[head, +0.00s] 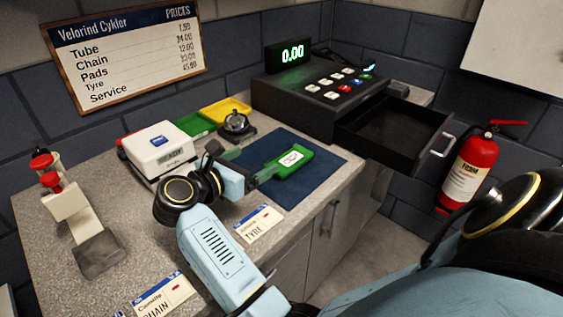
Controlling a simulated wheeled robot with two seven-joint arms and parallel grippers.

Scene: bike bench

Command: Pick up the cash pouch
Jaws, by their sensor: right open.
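The cash pouch (294,159) is a green, flat piece with a white label. It appears to lie on the dark blue mat (322,164) on the counter. My right gripper (250,164) is open, with its fingers pointing toward the pouch from the left. One finger reaches close to the pouch's left end; I cannot tell whether it touches. The pouch is not clearly between the fingers. My left gripper is not in view.
The cash register (310,97) stands behind the mat with its empty-looking drawer (390,130) open to the right.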

